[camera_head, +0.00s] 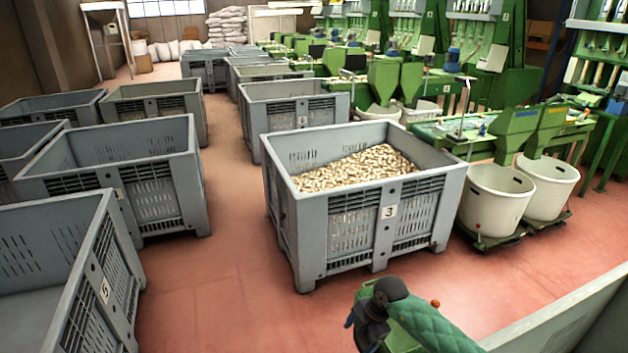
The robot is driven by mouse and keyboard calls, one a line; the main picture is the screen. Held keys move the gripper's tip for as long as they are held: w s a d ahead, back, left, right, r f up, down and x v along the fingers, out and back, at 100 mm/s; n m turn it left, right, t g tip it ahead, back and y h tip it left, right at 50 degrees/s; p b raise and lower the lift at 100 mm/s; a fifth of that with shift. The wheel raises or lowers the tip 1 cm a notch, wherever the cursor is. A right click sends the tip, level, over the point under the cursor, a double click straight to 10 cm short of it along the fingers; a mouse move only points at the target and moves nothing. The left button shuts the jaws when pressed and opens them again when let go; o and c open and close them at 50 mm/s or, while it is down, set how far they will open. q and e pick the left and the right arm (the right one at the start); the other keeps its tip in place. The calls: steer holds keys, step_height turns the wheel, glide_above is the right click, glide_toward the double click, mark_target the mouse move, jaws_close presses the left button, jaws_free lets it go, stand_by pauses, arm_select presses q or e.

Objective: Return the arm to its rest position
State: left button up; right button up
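Neither of my grippers shows in the head view, and no arm of mine can be made out for sure. Cork stoppers (365,165) fill part of a grey slatted bin (318,238) marked 3, which stands on the floor in the middle of the view. No gripper is seen at the bin or among the corks.
Grey bins stand in rows at left, including a near one (105,290). White tubs (497,200) and green machines (510,50) line the right. A green object with a dark knob (390,289) is at bottom centre. Red floor (215,290) is clear between the bins.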

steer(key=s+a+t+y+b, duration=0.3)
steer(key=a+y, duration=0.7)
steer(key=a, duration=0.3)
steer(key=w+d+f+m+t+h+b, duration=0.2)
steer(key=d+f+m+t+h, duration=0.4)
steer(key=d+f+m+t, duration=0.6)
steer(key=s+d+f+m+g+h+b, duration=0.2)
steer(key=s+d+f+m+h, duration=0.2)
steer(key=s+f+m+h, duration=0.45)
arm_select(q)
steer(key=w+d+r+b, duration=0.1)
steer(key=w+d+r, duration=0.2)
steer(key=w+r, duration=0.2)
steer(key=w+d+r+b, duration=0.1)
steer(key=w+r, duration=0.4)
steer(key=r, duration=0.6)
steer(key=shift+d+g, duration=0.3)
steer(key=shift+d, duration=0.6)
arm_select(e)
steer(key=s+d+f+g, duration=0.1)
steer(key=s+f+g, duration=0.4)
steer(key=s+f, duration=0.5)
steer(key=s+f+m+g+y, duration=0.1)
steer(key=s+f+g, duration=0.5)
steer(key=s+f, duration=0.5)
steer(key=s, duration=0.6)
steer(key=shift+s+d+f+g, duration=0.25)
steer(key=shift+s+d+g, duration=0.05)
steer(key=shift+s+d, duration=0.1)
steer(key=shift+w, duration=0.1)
